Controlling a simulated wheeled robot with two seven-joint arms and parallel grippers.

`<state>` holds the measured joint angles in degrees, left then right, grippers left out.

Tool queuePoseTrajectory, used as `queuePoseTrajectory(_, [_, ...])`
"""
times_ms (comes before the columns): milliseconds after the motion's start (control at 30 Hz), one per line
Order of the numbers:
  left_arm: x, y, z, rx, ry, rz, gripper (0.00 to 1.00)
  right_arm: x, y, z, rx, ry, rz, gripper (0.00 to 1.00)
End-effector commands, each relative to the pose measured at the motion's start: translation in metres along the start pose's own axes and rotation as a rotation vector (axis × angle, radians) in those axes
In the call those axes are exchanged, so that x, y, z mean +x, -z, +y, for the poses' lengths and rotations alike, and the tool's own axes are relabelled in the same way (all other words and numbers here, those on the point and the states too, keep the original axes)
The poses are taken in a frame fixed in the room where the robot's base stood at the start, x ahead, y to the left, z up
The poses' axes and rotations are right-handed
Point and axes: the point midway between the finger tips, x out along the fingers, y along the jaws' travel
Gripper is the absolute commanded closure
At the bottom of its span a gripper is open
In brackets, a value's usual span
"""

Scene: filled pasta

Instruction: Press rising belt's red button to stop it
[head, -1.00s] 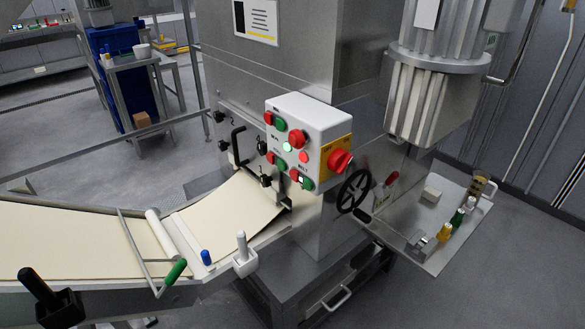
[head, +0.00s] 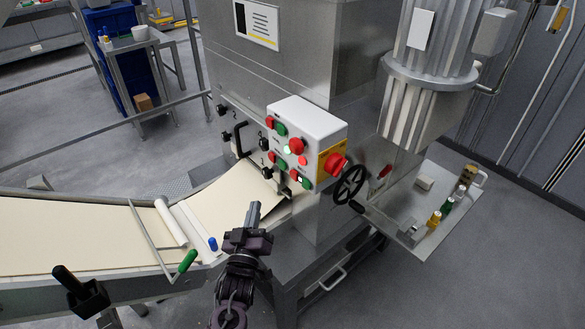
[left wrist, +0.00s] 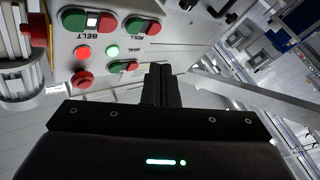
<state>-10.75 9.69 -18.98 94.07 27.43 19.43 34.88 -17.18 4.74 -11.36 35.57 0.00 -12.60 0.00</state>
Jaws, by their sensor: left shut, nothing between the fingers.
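The white control box (head: 308,117) on the steel machine carries several red and green buttons. The belt's red button (head: 294,174) is in the bottom pair, beside a lit white square and a green button (head: 307,184). In the left wrist view the red button (left wrist: 73,17) is at top left, above the label "BELT". My right gripper is not in view.
A red mushroom button (head: 297,145), a red rotary knob (head: 335,163) and a black handwheel (head: 350,184) are close to the belt buttons. The pale dough sheet (head: 90,235) runs in from the left. A side shelf (head: 405,225) with small bottles is at right.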

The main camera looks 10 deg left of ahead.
Motion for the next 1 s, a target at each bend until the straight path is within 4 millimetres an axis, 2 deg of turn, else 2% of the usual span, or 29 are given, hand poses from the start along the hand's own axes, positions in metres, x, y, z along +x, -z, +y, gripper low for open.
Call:
queuePoseTrajectory(33, [0.004,0.013,0.006,-0.013,-0.008,0.025,1.00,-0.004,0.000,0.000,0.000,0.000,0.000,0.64])
queuePoseTrajectory(100, [0.006,0.023,0.011,-0.026,-0.016,0.049,1.00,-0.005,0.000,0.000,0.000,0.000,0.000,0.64])
queuePoseTrajectory(233, [0.007,0.029,0.014,-0.036,-0.022,0.065,1.00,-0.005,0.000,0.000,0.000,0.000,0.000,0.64])
queuePoseTrajectory(667, [0.012,0.023,0.016,-0.034,-0.020,0.063,1.00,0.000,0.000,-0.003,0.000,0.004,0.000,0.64])
queuePoseTrajectory(1000, [0.045,0.002,0.040,-0.035,-0.021,0.064,1.00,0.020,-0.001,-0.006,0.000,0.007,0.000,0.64])
